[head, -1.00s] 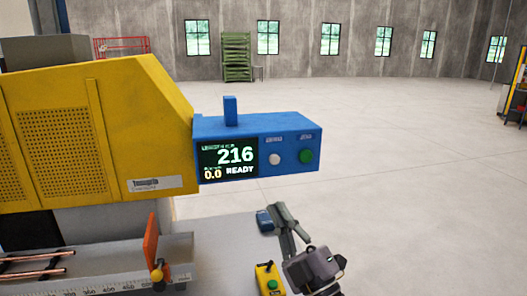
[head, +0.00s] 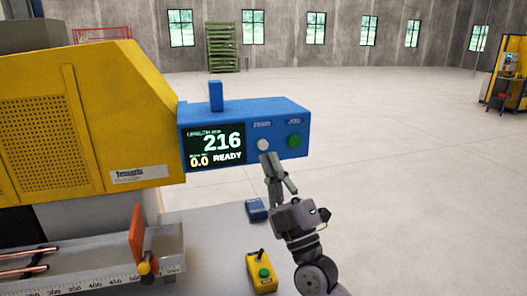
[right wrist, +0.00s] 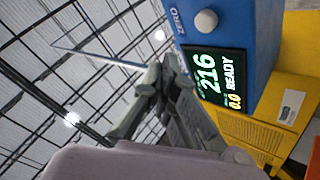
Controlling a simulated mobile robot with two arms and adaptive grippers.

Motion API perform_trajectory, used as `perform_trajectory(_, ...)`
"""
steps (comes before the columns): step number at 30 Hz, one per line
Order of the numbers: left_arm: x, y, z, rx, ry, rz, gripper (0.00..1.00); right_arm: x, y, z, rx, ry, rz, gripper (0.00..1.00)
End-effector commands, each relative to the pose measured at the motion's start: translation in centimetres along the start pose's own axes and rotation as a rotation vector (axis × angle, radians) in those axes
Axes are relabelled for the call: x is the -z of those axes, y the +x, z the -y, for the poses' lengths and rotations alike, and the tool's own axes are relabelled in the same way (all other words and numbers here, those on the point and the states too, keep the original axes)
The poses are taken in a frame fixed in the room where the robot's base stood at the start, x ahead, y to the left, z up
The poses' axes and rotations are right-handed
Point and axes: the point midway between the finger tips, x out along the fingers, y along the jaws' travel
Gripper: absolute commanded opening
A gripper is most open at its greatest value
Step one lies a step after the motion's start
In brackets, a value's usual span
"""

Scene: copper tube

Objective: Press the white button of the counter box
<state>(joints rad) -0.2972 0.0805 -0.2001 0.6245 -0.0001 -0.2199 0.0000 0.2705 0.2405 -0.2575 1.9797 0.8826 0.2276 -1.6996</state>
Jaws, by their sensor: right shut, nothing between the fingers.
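The blue counter box (head: 215,120) is fixed to the right end of the yellow machine. Its display (head: 215,147) reads 216, 0.0 and READY. The white button (head: 263,144) is right of the display, with a green button (head: 295,141) further right. My right gripper (head: 267,158) is shut and empty, its fingertips just below the white button in the head view. In the right wrist view the shut fingers (right wrist: 160,70) are left of the display, and the white button (right wrist: 206,21) shows clear of them. I cannot tell if they touch the box. My left gripper is not in view.
The yellow machine (head: 95,110) fills the left. Open floor lies to the right.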

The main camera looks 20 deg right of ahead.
Motion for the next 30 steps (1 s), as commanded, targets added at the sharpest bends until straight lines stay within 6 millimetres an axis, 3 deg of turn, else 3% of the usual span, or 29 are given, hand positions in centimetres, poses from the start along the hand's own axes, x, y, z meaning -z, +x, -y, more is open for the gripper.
perform_trajectory(4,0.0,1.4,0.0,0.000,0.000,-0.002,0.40,-1.1,1.3,1.2,0.000,0.000,-0.001,0.00)
perform_trajectory(12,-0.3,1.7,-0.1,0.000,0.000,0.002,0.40,-2.1,3.0,2.2,0.001,0.000,-0.001,0.00)
perform_trajectory(30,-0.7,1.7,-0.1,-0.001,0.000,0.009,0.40,-2.3,3.2,2.4,0.001,0.001,0.000,0.00)
